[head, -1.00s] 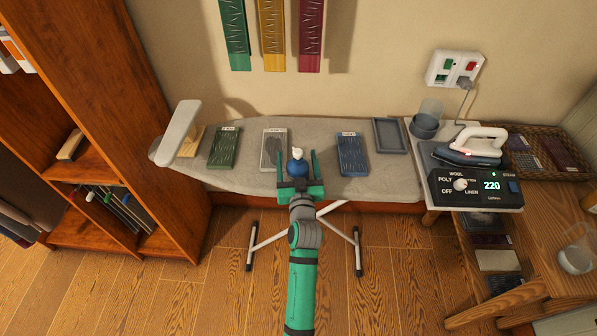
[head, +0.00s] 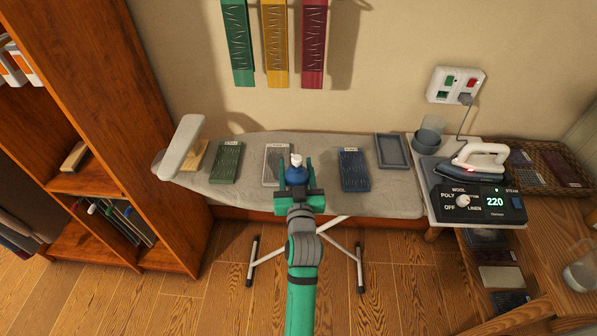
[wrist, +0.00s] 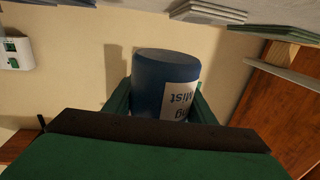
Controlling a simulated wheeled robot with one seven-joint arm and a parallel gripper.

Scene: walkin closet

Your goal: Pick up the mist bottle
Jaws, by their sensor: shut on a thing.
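The mist bottle is blue with a white top; in the head view the bottle (head: 296,173) stands between the fingers of my gripper (head: 296,170), over the front part of the ironing board (head: 400,199). In the wrist view the blue bottle (wrist: 165,75) shows large, with a white label reading "Mist" upside down. My green fingers (wrist: 162,105) are closed against both its sides. The head view does not clearly show whether the bottle's base touches the board.
A green pack (head: 227,161), a grey pack (head: 275,164) and a blue pack (head: 354,169) lie on the board near the bottle. A grey tray (head: 392,151) lies at the back. An iron (head: 476,161) stands at the right; a wooden shelf (head: 104,181) is at the left.

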